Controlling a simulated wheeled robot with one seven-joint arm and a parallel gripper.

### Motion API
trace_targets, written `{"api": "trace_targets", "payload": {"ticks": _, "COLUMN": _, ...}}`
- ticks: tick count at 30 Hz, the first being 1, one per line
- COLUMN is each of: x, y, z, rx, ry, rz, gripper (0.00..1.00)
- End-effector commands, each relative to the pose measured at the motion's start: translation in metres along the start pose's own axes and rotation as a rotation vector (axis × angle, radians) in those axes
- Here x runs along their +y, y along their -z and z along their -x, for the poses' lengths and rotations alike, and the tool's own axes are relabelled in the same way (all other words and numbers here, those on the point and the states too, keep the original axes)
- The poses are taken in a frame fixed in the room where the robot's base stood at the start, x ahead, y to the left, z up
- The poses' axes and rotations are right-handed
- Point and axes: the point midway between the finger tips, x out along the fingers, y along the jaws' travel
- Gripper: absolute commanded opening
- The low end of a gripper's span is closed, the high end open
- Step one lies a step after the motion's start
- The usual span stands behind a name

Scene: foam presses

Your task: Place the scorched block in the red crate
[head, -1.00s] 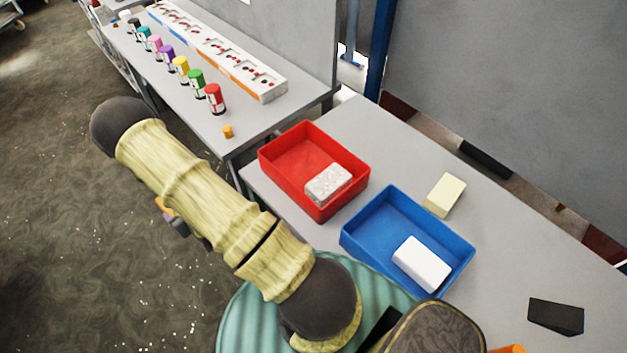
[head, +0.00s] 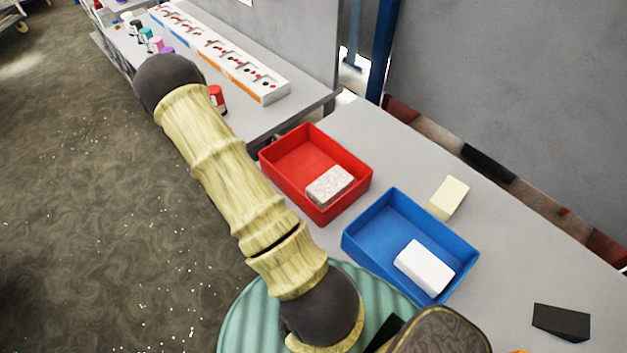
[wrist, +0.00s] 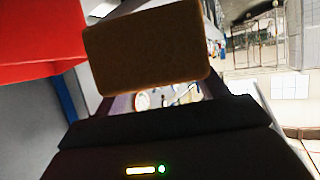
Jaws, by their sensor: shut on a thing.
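A brown scorched block (wrist: 150,52) is between the fingers of my gripper (wrist: 152,75) in the wrist view, and the gripper is shut on it. The red crate (wrist: 35,35) shows at the upper left of the wrist view, beyond the block and close to it in the picture. In the head view the red crate (head: 275,172) stands on the table with a speckled whitish block (head: 330,185) inside, at its near right end. My gripper and the brown block cannot be seen in the head view.
A blue crate (head: 362,254) holding a white block (head: 424,267) stands right of the red one. A cream block (head: 449,197) and a black block (head: 561,322) lie on the grey table (head: 520,255). A bench behind carries colored canisters and a long white tray (head: 262,86).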

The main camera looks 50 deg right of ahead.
Motion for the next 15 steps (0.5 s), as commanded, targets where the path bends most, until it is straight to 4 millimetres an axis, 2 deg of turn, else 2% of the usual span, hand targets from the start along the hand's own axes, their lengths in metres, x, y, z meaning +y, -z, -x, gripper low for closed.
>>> {"api": "trace_targets", "payload": {"ticks": 1, "x": 0.023, "y": 0.01, "z": -0.008, "rx": 0.007, "ry": -0.085, "rz": -0.046, "gripper": 0.5}}
{"api": "trace_targets", "payload": {"ticks": 3, "x": 0.048, "y": 0.02, "z": -0.013, "rx": 0.006, "ry": -0.188, "rz": -0.095, "gripper": 0.5}}
{"api": "trace_targets", "payload": {"ticks": 9, "x": 0.109, "y": 0.038, "z": -0.017, "rx": 0.004, "ry": -0.451, "rz": -0.221, "gripper": 0.5}}
{"api": "trace_targets", "payload": {"ticks": 15, "x": 0.163, "y": 0.046, "z": -0.013, "rx": 0.003, "ry": -0.694, "rz": -0.338, "gripper": 0.5}}
